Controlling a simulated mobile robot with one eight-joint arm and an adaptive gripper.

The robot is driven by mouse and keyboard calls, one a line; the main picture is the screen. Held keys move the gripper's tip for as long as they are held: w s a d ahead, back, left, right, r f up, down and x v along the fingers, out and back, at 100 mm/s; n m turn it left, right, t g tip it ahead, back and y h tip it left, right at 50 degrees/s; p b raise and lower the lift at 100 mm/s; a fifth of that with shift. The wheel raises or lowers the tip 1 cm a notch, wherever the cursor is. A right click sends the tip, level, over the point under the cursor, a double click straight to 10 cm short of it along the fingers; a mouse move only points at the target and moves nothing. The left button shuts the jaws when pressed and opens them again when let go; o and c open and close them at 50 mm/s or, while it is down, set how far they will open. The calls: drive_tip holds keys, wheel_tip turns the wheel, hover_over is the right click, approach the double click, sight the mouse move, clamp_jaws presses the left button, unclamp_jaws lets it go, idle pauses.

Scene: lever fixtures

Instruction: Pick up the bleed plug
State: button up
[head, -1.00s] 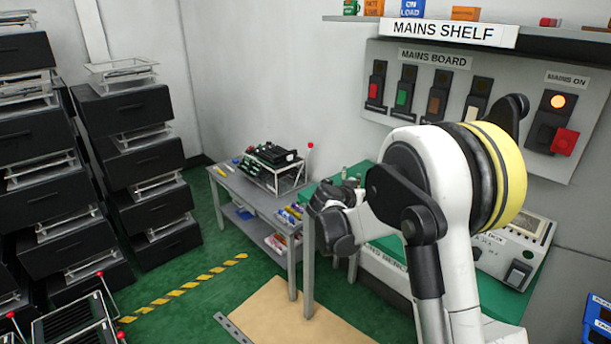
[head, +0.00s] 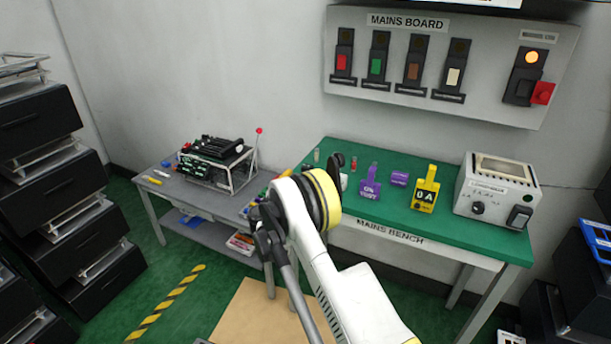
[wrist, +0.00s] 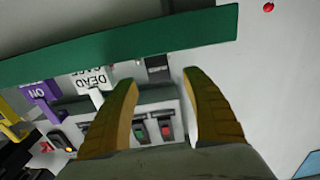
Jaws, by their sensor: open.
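I cannot pick out the bleed plug for certain. Small upright pieces stand at the back of the green mains bench (head: 455,232): a greyish one (head: 317,155) left of my arm and a red-topped one (head: 353,166) right of it. My gripper shows in the wrist view (wrist: 162,80), fingers spread, nothing held. A dark block (wrist: 158,68) at the bench edge appears between the fingertips there, apart from them as far as I can tell. In the head view my arm hides most of the gripper and part of the bench's left end.
A purple tag (head: 370,187), a yellow tag (head: 425,190) and a meter box (head: 498,190) stand on the bench. A white tag (wrist: 93,78) shows in the wrist view. The mains board (head: 450,65) is on the wall behind. A grey table (head: 205,196) stands left.

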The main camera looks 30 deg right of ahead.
sight(307, 169)
drive_tip(key=b+x, duration=0.2)
drive_tip(key=x, duration=0.3)
drive_tip(key=shift+d, duration=0.15)
drive_tip(key=shift+w+d+r, duration=0.1)
drive_tip(key=shift+w+d, duration=0.1)
clamp_jaws()
